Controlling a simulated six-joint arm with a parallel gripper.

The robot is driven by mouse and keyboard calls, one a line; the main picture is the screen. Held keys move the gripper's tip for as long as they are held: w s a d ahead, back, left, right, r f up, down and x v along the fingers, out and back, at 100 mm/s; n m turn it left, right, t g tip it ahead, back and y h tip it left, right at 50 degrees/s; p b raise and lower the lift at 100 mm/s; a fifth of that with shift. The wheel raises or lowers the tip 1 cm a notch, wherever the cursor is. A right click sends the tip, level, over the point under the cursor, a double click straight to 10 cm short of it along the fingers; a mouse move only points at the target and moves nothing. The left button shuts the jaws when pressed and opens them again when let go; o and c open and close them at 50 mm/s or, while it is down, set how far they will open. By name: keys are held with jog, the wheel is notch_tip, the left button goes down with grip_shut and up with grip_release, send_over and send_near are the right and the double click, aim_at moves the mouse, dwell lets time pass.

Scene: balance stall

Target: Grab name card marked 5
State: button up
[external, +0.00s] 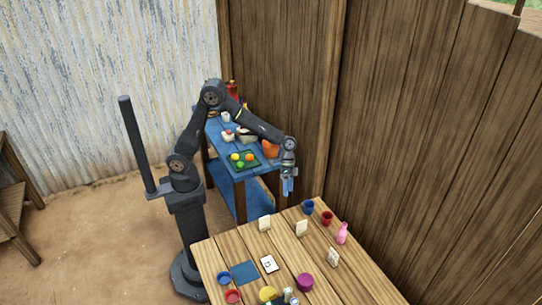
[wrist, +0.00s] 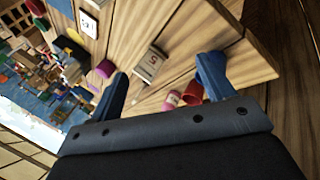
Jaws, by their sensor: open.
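The name card marked 5 (wrist: 150,63) stands on the wooden table in the wrist view, between and beyond my fingertips, apart from both. In the external view it appears to be the middle upright card (external: 302,228), where its number is too small to read. My gripper (external: 288,187) is open and empty, pointing down above the table's far edge. In the wrist view my two blue fingers (wrist: 165,72) are spread wide.
A red cup (external: 326,218), blue cup (external: 308,206) and pink bottle (external: 342,234) stand near the card. Other cards (external: 265,223) (external: 334,257), a flat card (external: 269,264) and a purple cylinder (external: 305,282) share the table. A blue side table (external: 222,140) stands behind.

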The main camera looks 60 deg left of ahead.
jog(key=d+r+m+t+y, duration=0.1)
jog(key=d+r+m+t, duration=0.15)
jog(key=d+m, duration=0.7)
send_near(302, 233)
jog(key=shift+d+f+m, duration=0.35)
jog(key=shift+d+f, duration=0.4)
jog(key=shift+f, duration=0.05)
jog(key=shift+x, duration=2.85)
jog(key=shift+d, duration=0.1)
jog(key=shift+c, duration=0.2)
jog(key=shift+r, duration=0.1)
jog(key=c, duration=1)
